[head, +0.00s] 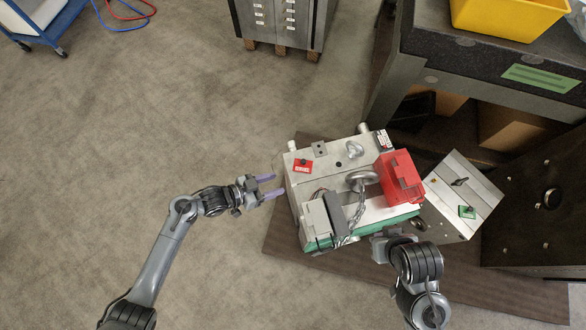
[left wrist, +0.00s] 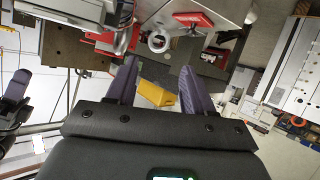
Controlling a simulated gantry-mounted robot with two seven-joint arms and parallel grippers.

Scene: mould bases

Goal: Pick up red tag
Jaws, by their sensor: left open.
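The red tag (head: 303,166) is a small flat plate with a dark knob, lying on the top left of the grey metal mould base (head: 328,172). In the left wrist view a red tag-like piece with a dark centre (left wrist: 193,19) shows at the top, beyond the fingers. My left gripper (head: 270,190) is open and empty, with purple fingers, just left of the mould base and slightly below the tag. Its fingers also show in the left wrist view (left wrist: 158,82). My right gripper (head: 381,243) is at the mould's lower right edge; its fingers are not clear.
A red box (head: 400,176), a lifting ring with chain (head: 361,180) and a grey box (head: 315,221) sit on the mould base. A second block with a green tag (head: 467,212) stands at right. A dark bench (head: 480,65) is behind. Floor at left is clear.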

